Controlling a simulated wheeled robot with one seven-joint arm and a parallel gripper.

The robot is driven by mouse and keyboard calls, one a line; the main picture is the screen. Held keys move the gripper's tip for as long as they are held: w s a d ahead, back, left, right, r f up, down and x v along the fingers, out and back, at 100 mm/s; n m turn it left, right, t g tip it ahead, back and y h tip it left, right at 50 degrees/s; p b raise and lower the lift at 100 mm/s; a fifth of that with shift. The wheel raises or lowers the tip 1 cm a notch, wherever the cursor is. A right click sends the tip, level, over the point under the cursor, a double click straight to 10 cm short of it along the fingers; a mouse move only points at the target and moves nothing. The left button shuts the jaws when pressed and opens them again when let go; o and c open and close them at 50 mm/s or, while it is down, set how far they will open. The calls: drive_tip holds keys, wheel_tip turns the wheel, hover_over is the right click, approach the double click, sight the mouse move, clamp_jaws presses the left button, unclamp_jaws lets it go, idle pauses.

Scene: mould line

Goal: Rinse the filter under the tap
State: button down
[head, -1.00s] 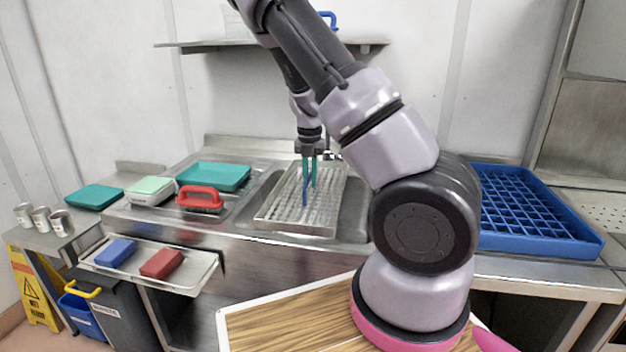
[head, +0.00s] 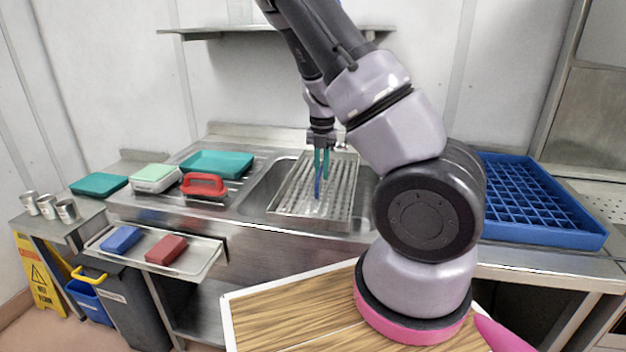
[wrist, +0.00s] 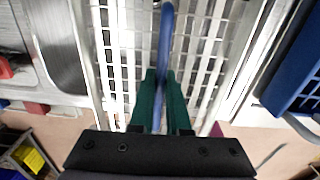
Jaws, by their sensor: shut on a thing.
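The filter (head: 287,198) is a flat metal panel with rows of slots and a blue handle (head: 317,188). It is over the sink basin (head: 258,190), tilted, with its near edge by the front rim. My gripper (head: 321,163) has teal fingers shut on the blue handle from above. In the wrist view the handle (wrist: 165,45) runs between my fingers (wrist: 160,95), with the slotted filter (wrist: 205,60) behind it. A small silver part just right of my gripper may be the tap; my arm hides most of that area.
A red-handled brush (head: 204,184) and a teal tray (head: 216,164) lie on the drainboard to the left. A blue crate (head: 585,238) stands at the right. A low shelf tray (head: 205,262) holds a blue and a red block. A wall shelf (head: 275,31) is above.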

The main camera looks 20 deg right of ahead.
drive_tip(key=shift+s+d, duration=0.3)
drive_tip(key=shift+s, duration=0.4)
drive_tip(key=shift+s+d, duration=0.3)
drive_tip(key=shift+s, duration=0.4)
drive_tip(key=shift+s+d, duration=0.3)
drive_tip(key=shift+s, duration=0.4)
drive_tip(key=shift+s+d+r, duration=0.35)
drive_tip(key=shift+s+r, duration=0.3)
drive_tip(key=shift+s, duration=0.1)
drive_tip(key=shift+s+d+r, duration=0.3)
drive_tip(key=shift+s+r, duration=0.4)
drive_tip(key=shift+s, duration=0.1)
drive_tip(key=shift+s+d+r, duration=0.35)
drive_tip(key=shift+s+r, duration=0.3)
drive_tip(key=shift+s, duration=0.1)
